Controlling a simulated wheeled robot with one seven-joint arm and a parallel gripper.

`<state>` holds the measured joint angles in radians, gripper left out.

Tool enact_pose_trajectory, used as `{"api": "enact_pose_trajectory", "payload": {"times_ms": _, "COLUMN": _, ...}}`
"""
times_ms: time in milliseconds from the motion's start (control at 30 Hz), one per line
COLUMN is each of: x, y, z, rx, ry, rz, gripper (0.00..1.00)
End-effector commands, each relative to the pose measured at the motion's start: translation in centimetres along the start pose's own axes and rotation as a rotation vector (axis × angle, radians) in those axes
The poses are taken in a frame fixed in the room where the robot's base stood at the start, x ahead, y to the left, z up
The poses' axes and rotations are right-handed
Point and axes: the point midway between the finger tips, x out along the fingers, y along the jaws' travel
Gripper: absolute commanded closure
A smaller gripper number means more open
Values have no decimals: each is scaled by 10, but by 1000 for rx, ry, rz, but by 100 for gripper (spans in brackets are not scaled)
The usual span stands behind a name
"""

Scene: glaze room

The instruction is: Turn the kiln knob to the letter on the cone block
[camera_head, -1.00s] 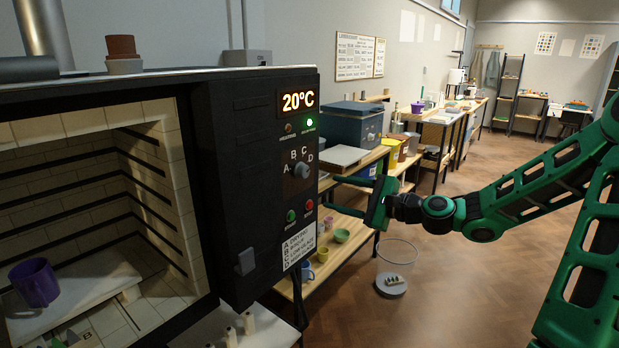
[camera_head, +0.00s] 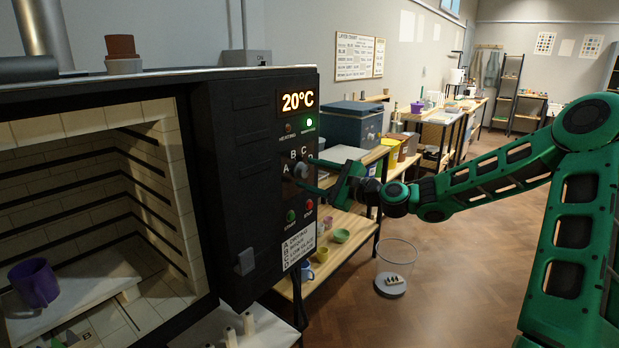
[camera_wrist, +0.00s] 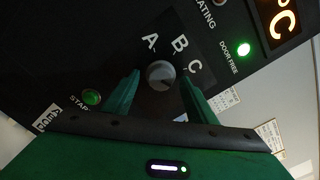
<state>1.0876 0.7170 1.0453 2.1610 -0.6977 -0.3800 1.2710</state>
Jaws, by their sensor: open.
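The kiln knob (camera_wrist: 161,73) is a round grey dial on the kiln's black control panel, with the letters A, B and C around it in the wrist view. My gripper (camera_wrist: 160,82) is open, with one green finger on each side of the knob; I cannot tell if they touch it. In the head view my gripper (camera_head: 304,173) is at the panel and partly covers the knob and the D. The knob's pointer direction is unclear. A pale piece marked B (camera_head: 86,334), with green beside it, lies low inside the kiln, cut by the picture's bottom edge; it looks like the cone block.
The kiln display (camera_head: 297,100) reads 20°C. A green START button (camera_wrist: 92,97) and red button (camera_head: 309,204) sit below the knob. A purple mug (camera_head: 34,283) stands on the kiln shelf. A wooden shelf unit (camera_head: 345,238) with pottery is just behind my gripper.

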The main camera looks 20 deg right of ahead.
Motion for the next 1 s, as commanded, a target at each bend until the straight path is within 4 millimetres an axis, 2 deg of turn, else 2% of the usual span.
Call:
{"api": "enact_pose_trajectory", "payload": {"times_ms": 267, "x": 2, "y": 0, "z": 0, "rx": 0, "ry": 0, "rz": 0, "gripper": 48}}
{"api": "enact_pose_trajectory", "payload": {"times_ms": 300, "x": 2, "y": 0, "z": 0, "rx": 0, "ry": 0, "rz": 0, "gripper": 51}}
{"api": "enact_pose_trajectory", "payload": {"times_ms": 467, "x": 2, "y": 0, "z": 0, "rx": 0, "ry": 0, "rz": 1, "gripper": 89}}
{"api": "enact_pose_trajectory", "payload": {"times_ms": 767, "x": 2, "y": 1, "z": 0, "rx": -22, "ry": 0, "rz": 3, "gripper": 89}}
{"api": "enact_pose_trajectory", "payload": {"times_ms": 1000, "x": 2, "y": 2, "z": 0, "rx": -132, "ry": 0, "rz": 5, "gripper": 89}}
